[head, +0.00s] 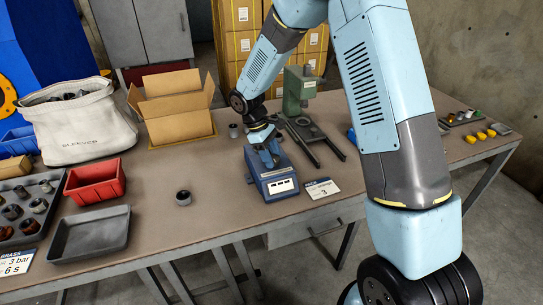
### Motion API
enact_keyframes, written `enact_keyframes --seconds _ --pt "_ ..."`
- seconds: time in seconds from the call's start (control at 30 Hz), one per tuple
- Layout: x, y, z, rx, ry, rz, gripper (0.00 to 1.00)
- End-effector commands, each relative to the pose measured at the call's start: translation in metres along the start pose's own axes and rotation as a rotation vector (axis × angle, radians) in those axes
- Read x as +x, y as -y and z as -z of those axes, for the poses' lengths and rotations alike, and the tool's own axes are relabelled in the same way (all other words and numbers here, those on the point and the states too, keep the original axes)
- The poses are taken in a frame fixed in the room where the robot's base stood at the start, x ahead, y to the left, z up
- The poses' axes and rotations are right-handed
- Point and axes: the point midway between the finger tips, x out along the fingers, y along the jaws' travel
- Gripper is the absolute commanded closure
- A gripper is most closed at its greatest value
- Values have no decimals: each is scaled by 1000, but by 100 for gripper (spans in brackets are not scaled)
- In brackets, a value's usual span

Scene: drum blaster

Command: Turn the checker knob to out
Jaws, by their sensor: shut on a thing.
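The checker, a small blue box (279,186) with a white front panel, stands on the table near its front edge, in the middle of the head view. My gripper (269,162) points down at the top of the checker. Its jaws are shut on the knob there. The knob itself is hidden by the fingers, so its setting cannot be told. The marks on the white panel are too small to read.
A green press (300,88) with two dark rails stands just behind the checker. A card (322,188) lies to its right. A dark ring (183,198), grey tray (90,235), red bin (94,181), open carton (175,108) and canvas bag (77,125) stand left.

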Motion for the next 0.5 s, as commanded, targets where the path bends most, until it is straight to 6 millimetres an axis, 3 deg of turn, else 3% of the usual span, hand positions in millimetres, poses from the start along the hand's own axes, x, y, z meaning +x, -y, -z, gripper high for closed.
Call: enact_keyframes --seconds 0.17,0.2,0.43,0.5 --pt "0 -2 0 1 -1 -2 82" --pt "0 -2 0 1 -1 -2 51" --pt "0 -1 0 1 -1 -1 29" --pt "0 -1 0 1 0 0 27"
